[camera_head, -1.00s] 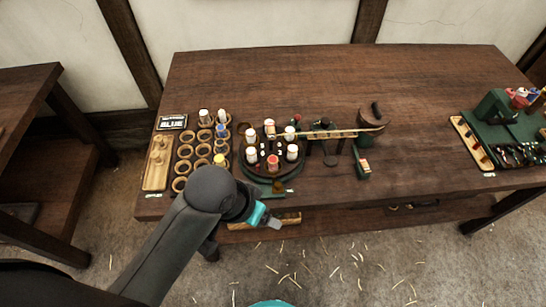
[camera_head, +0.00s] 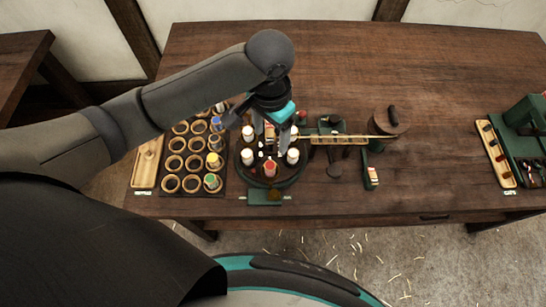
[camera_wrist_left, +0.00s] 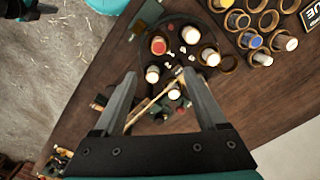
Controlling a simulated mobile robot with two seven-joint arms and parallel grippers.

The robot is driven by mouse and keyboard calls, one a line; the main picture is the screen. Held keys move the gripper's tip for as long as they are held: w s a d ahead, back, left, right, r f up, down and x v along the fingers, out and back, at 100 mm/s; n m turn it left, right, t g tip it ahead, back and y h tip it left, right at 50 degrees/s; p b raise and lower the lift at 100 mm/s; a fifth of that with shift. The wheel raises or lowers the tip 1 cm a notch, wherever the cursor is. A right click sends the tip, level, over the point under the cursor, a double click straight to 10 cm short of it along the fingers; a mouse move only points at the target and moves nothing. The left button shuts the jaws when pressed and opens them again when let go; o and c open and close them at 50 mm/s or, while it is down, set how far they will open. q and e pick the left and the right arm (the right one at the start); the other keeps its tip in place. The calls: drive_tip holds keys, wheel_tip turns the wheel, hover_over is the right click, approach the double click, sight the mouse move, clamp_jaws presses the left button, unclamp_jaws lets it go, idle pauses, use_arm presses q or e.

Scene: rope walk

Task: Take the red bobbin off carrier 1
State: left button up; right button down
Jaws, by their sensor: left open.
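The red-topped bobbin (camera_head: 270,169) stands upright on the near side of the round dark carrier plate (camera_head: 246,178). It also shows in the left wrist view (camera_wrist_left: 158,45), above the gap between the fingers in the picture. Several white bobbins (camera_head: 293,156) stand around the same plate. A dark shape at the wrist view's top left may be my right gripper.
A rack of wooden rings (camera_head: 172,184) with a few colored bobbins stands left of the plate, beside a wooden tray (camera_head: 146,165). A thin yellowish rod or rope (camera_head: 340,137) runs right to a brown drum (camera_head: 389,121).

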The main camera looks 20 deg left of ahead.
use_arm(q)
approach(270, 165)
drive_tip(key=shift+b, duration=0.35)
wheel_tip(270, 165, down, 4)
drive_tip(key=shift+f+b, duration=0.1)
drive_tip(key=shift+b, duration=0.25)
drive_tip(key=shift+f, duration=0.45)
wheel_tip(270, 165, down, 5)
drive_tip(key=shift+r+b, duration=0.1)
drive_tip(key=shift+b, duration=0.4)
use_arm(e)
drive_tip(key=s+f, duration=0.1)
drive_tip(key=f, duration=0.1)
drive_tip(key=shift+s+f, duration=0.35)
drive_tip(key=shift+s, duration=0.05)
use_arm(q)
drive_tip(key=shift+c, duration=0.3)
drive_tip(key=shift+c, duration=0.7)
clamp_jaws()
use_arm(e)
drive_tip(key=shift+s, duration=0.15)
